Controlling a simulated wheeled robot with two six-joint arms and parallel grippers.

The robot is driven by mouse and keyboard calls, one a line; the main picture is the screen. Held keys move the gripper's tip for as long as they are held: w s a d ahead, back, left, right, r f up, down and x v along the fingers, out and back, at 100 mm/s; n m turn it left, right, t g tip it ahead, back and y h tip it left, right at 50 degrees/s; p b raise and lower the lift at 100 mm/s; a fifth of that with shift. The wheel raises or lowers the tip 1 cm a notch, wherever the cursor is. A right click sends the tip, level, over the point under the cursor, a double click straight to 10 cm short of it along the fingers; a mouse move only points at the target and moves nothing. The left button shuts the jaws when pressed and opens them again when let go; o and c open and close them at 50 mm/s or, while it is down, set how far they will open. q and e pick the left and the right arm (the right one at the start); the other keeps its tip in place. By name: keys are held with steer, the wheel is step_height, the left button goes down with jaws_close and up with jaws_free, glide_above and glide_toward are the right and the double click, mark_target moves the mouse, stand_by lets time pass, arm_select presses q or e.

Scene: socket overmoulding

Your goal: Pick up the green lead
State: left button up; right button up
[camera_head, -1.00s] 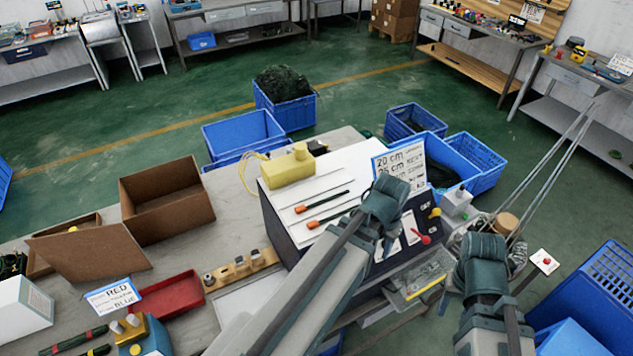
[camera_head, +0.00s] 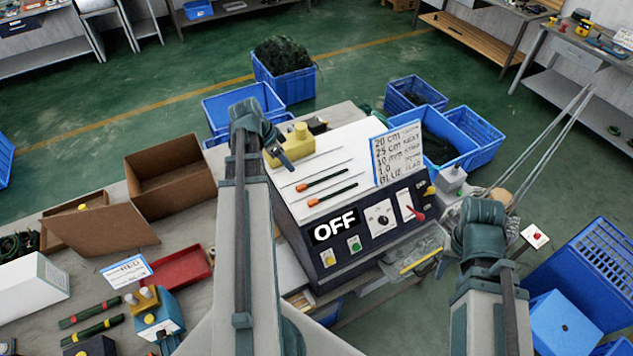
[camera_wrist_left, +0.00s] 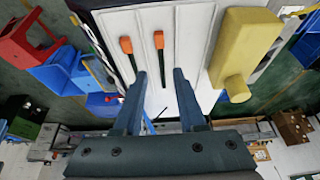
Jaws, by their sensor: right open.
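Two thin dark leads with orange ends, an upper one (camera_head: 325,177) and a lower one (camera_head: 332,195), lie apart on the machine's white sloping top. They also show in the left wrist view, one to the left (camera_wrist_left: 126,46) and one to the right (camera_wrist_left: 158,41). Their dark parts look greenish black, so I cannot tell which is called green. My left gripper (camera_wrist_left: 160,74) is open and empty above the white top, its fingers pointing toward the leads; in the head view it (camera_head: 284,156) is near their left ends. My right gripper (camera_head: 443,263) is by the machine's right front, partly hidden by its wrist.
A yellow block-like part (camera_head: 299,140) sits at the top's back. The machine's front panel (camera_head: 382,216) reads OFF. A lettered sign (camera_head: 398,153) stands on its right. A red tray (camera_head: 182,268), cardboard box (camera_head: 167,171) and green bundles (camera_head: 90,313) are on the table (camera_head: 190,220).

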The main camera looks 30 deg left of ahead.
arm_select(q)
steer(key=b, duration=0.8)
glide_above(305, 185)
steer(key=s+a, duration=0.2)
steer(key=s, duration=0.1)
steer(key=f, duration=0.7)
steer(key=shift+w+d+f, duration=0.2)
steer(key=shift+w+f, duration=0.05)
steer(key=shift+f, duration=0.1)
steer(key=shift+w+d+f, duration=0.1)
steer(key=shift+w, duration=0.05)
steer(key=shift+f, duration=0.1)
steer(key=b+x, duration=0.5)
steer(key=shift+f, duration=0.1)
jaws_close()
